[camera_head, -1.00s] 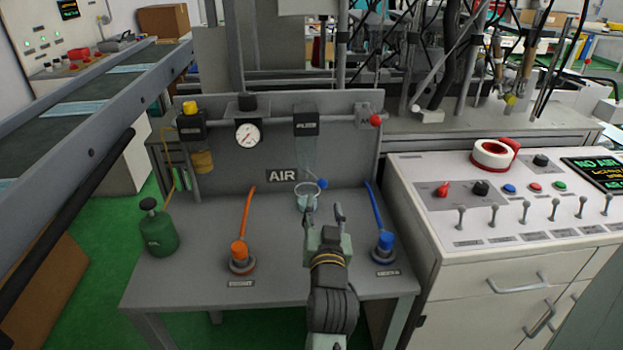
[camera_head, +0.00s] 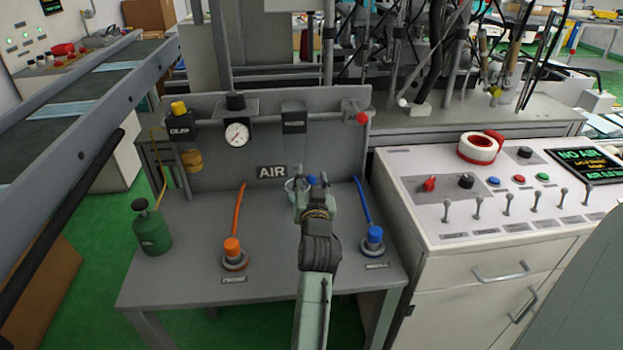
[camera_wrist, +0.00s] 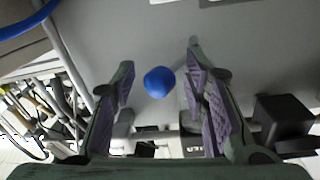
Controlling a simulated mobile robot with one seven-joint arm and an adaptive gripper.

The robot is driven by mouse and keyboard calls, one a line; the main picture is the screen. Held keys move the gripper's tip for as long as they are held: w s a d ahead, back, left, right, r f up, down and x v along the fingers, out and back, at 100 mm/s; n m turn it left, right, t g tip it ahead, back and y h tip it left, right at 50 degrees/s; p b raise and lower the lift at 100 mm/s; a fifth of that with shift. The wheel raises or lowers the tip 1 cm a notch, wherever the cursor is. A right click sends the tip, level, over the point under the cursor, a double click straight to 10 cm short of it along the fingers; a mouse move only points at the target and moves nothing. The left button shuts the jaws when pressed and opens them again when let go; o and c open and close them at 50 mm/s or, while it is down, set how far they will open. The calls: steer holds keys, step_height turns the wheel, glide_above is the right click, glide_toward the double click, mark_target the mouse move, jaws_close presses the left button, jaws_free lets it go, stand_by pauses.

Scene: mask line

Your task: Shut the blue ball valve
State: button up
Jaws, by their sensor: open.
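A small blue ball (camera_head: 312,180), which looks like the valve's knob, shows at the panel's lower right, beside a clear bowl (camera_head: 293,188) that my gripper partly hides. The valve body and lever are hidden, so I cannot tell how the valve is set. My gripper (camera_head: 312,183) is open and empty, its fingers pointing toward the panel. In the wrist view the blue ball (camera_wrist: 159,82) lies between the two spread fingers, with a visible gap on each side. I cannot tell how deep it sits between them.
A blue-capped fitting (camera_head: 375,238) with a blue hose stands right of my arm. An orange-capped one (camera_head: 232,250) stands left. A gauge (camera_head: 237,134) and red ball (camera_head: 362,118) are on the panel. A green bottle (camera_head: 151,230) is at left, a control console (camera_head: 480,200) at right.

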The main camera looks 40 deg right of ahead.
jaws_close()
stand_by(0.3)
stand_by(0.3)
